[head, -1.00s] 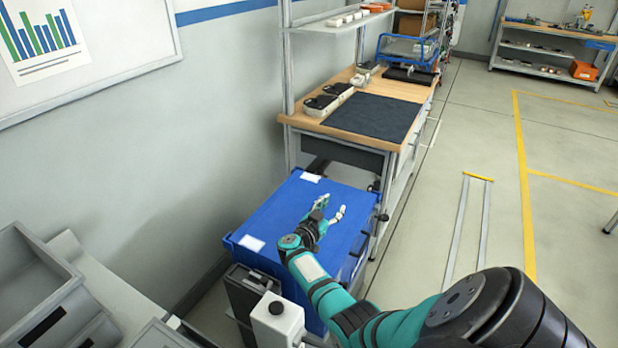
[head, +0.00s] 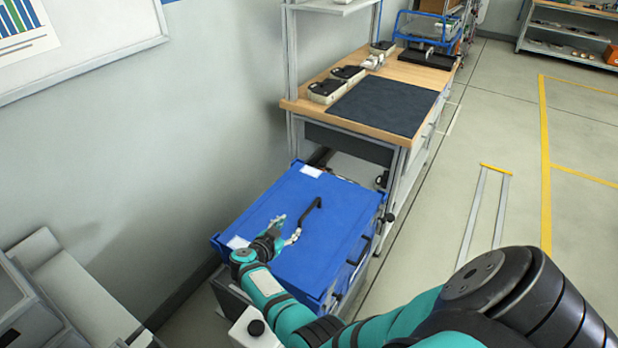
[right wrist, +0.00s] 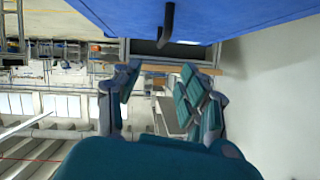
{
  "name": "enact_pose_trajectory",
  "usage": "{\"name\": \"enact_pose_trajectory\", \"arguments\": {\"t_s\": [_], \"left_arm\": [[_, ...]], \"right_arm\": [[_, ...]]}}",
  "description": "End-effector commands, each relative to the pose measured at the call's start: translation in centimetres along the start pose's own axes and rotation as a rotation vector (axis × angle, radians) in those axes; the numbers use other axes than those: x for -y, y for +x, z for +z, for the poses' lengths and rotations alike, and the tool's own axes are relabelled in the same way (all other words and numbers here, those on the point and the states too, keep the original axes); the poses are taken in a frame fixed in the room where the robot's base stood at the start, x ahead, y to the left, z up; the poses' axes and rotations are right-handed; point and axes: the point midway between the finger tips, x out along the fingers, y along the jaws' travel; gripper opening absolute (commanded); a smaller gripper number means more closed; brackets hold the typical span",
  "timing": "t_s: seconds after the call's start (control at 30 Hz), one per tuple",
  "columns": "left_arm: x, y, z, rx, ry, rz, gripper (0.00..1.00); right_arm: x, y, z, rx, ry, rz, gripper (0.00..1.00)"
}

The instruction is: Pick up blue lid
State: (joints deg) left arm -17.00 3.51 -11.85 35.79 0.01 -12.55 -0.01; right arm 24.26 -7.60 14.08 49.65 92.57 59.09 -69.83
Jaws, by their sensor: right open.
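The blue lid (head: 335,215) lies flat on top of a blue box beside the workbench. A black bar handle (head: 309,211) stands up near the middle of the lid. My right gripper (head: 288,227) is open and empty over the lid, just left of and nearer than the handle, and apart from it. In the right wrist view the lid (right wrist: 245,14) fills the top edge, and its black handle (right wrist: 167,25) points in beyond my spread right fingers (right wrist: 160,82). My left gripper is out of view.
A workbench with a dark mat (head: 382,106) stands just behind the box. The wall is close on the left. Grey bins (head: 35,300) stand at the lower left. The floor on the right is open, with yellow lines.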

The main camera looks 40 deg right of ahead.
Motion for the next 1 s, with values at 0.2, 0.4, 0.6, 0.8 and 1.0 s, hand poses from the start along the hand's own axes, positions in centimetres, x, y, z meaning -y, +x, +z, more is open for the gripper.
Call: {"name": "enact_pose_trajectory", "arguments": {"t_s": [0.2,0.4,0.6,0.8,1.0], "left_arm": [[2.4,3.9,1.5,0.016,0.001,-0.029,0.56],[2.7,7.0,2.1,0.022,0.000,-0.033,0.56],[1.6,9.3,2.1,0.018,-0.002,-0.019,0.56],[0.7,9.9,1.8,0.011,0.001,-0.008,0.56],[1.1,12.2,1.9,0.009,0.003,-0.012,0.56]], "right_arm": [[-0.2,4.6,0.6,-0.006,0.001,0.001,0.42],[-0.2,8.2,0.6,-0.006,0.000,0.001,0.42],[-0.1,10.8,0.4,-0.004,0.000,0.000,0.42],[0.0,11.7,0.1,-0.003,0.000,0.000,0.42],[0.1,13.2,0.7,-0.004,0.000,0.000,0.42]]}}
